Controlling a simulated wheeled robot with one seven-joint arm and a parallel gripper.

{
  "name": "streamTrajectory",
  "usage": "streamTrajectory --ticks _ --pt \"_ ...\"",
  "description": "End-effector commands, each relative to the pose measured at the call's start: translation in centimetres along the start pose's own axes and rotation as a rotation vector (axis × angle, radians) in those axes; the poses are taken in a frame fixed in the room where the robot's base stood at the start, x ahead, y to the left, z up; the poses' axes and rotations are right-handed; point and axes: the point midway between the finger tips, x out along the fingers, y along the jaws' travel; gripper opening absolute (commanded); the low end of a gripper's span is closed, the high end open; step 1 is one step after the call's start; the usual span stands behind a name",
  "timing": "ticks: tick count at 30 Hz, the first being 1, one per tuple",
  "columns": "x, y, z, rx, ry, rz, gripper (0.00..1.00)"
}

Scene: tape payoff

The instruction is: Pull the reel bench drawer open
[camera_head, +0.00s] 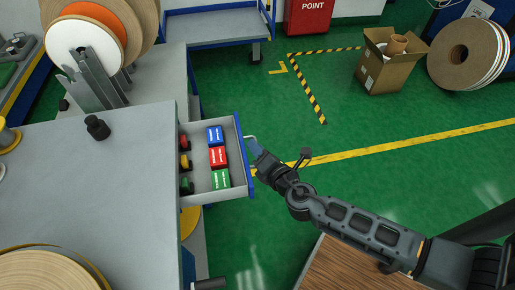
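The reel bench (115,170) fills the left side, with its grey top seen from above. Its drawer (231,194) stands pulled out to the right, with a blue front (244,150). Inside lie a blue box (215,136), a red box (218,157) and a green box (221,179), with several small coloured items along the inner left edge. A pale handle (250,138) sticks out from the drawer front. My gripper (254,146) is at the handle, at the end of my arm reaching in from the lower right. Its fingers are too small to tell whether they close on the handle.
Large reels (90,40) stand at the bench's back, and another reel (50,270) lies at the front left. A blue cart (215,25), a red bin (307,15), an open carton (385,72) and leaning reels (465,55) stand behind. Green floor right of the drawer is clear.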

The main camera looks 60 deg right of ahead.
Motion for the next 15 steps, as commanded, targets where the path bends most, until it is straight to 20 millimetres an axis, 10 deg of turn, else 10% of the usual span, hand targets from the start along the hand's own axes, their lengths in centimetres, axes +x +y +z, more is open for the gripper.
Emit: streamTrajectory --ticks 15 --pt "-6.5 -0.2 -0.1 0.000 0.002 -0.001 0.21"
